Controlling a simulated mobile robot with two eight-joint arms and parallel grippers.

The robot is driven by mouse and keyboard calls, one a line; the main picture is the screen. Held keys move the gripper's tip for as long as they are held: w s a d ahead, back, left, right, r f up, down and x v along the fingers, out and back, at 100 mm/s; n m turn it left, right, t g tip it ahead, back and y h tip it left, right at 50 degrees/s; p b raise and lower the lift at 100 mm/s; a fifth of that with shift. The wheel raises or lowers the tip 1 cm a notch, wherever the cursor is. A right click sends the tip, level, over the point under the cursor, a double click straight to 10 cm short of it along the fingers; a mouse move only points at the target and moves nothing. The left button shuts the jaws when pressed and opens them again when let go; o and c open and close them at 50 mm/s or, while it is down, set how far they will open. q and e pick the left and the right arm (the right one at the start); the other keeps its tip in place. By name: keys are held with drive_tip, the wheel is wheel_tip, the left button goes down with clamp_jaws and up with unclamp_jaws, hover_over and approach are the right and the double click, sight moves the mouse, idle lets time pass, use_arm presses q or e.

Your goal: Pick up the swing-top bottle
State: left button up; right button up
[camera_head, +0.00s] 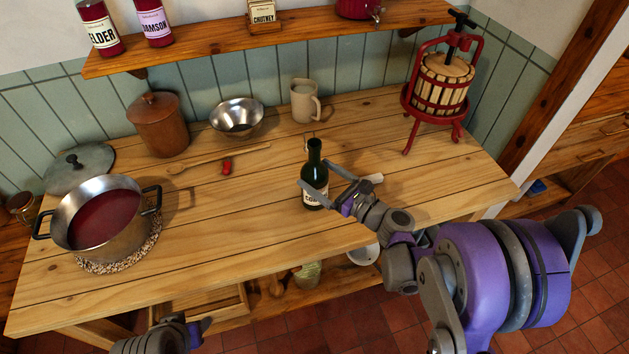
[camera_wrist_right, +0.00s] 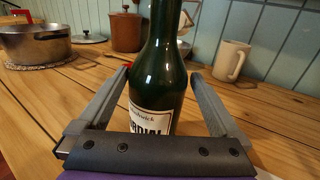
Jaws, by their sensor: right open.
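The swing-top bottle (camera_head: 314,172) is dark green with a pale label and stands upright on the wooden table. My right gripper (camera_head: 323,177) is open with its fingers on either side of the bottle. In the right wrist view the bottle (camera_wrist_right: 160,75) stands between the two spread fingers of the gripper (camera_wrist_right: 160,85), with visible gaps at its sides; its top is cut off. My left gripper (camera_head: 195,332) shows only in part at the bottom edge of the head view, and its jaws cannot be made out.
A pot of red liquid (camera_head: 128,240) stands on a woven mat at the left. A mug (camera_head: 304,103), metal bowl (camera_head: 237,130) and brown canister (camera_head: 158,130) stand behind. A red fruit press (camera_head: 440,90) is at the back right.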

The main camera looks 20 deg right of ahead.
sight(306, 167)
drive_tip(key=x, duration=0.4)
drive_tip(key=shift+w+a+p, duration=0.2)
drive_tip(key=shift+a+p, duration=0.05)
drive_tip(key=shift+p, duration=0.1)
drive_tip(key=shift+s+r, duration=0.1)
clamp_jaws()
